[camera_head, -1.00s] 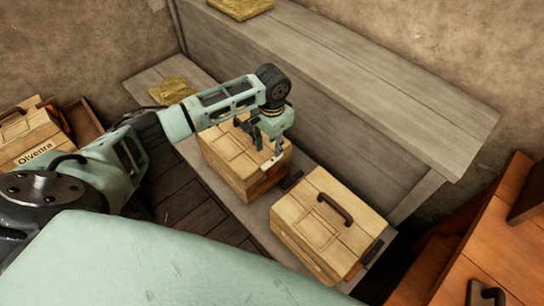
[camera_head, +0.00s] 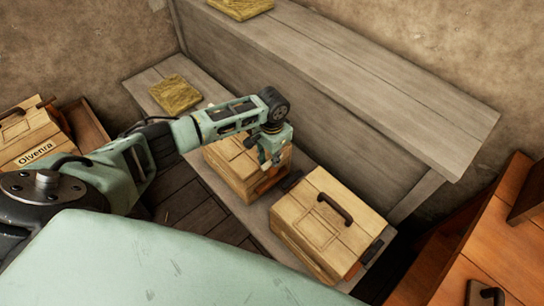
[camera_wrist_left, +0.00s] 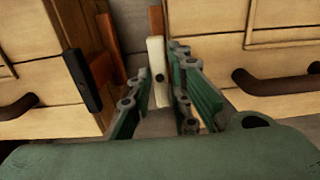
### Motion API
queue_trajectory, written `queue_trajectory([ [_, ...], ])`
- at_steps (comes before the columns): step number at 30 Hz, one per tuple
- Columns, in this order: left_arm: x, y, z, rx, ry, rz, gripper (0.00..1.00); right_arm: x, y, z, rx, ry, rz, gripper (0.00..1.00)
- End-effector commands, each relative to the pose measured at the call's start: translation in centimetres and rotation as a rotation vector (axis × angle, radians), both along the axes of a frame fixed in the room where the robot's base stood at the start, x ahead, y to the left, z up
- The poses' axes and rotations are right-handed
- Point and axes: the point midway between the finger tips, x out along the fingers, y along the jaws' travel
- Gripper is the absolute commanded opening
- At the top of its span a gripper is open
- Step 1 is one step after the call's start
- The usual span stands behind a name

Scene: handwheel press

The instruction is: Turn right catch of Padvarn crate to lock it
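My left gripper (camera_head: 270,163) points down at the right side of the middle wooden crate (camera_head: 228,166). In the left wrist view, the gripper (camera_wrist_left: 160,80) is open, with a finger on each side of a pale catch (camera_wrist_left: 157,70) with a dark pivot. I cannot tell whether the fingers touch it. An orange strip (camera_wrist_left: 156,20) shows behind the catch. A black catch (camera_wrist_left: 82,80) sits on the neighbouring crate (camera_wrist_left: 40,60). No Padvarn label is readable. My right gripper is not in view.
A handled crate (camera_head: 325,225) stands close to the right of the middle crate, leaving a narrow gap. A crate marked Olvenra (camera_head: 30,140) is at far left. A raised wooden shelf (camera_head: 350,80) runs behind.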

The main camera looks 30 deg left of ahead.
Motion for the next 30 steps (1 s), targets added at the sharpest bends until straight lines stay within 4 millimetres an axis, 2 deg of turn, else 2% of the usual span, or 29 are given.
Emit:
queue_trajectory([
  [1,0.0,0.0,0.0,0.0,0.0,0.0,0.1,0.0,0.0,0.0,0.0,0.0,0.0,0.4],
  [5,0.0,0.0,0.0,0.0,0.0,0.0,0.0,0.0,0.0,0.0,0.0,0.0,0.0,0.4],
  [17,0.0,0.0,0.2,-0.001,0.001,0.03,0.0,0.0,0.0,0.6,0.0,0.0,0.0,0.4],
  [23,-0.1,-0.1,0.3,-0.002,0.003,0.127,0.0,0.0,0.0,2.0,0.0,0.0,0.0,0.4],
  [30,-0.1,-0.1,0.5,-0.002,0.005,0.329,0.0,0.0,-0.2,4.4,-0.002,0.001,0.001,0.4],
])
